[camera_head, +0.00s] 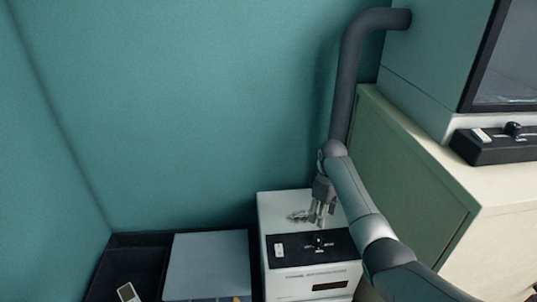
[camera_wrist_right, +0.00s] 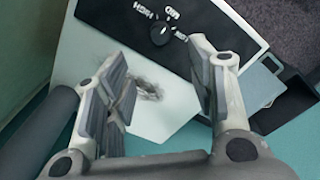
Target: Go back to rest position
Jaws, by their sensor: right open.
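My right gripper (camera_head: 318,212) hangs over the top of a white box-shaped device (camera_head: 275,205) in the head view. In the right wrist view the right gripper (camera_wrist_right: 160,75) has its two fingers spread apart with nothing between them. The device has a black panel (camera_head: 340,243) with a dark round knob (camera_head: 318,241) and a small white switch (camera_head: 279,250). The knob with white lettering around it also shows in the wrist view (camera_wrist_right: 160,33), beyond the fingertips. I cannot tell the exact height of the gripper above the device. My left gripper is not in view.
A dark tray (camera_head: 112,266) with a grey lid or panel (camera_head: 210,262) and a small white handheld item (camera_head: 128,292) stands left of the device. A teal wall (camera_head: 180,110) is behind.

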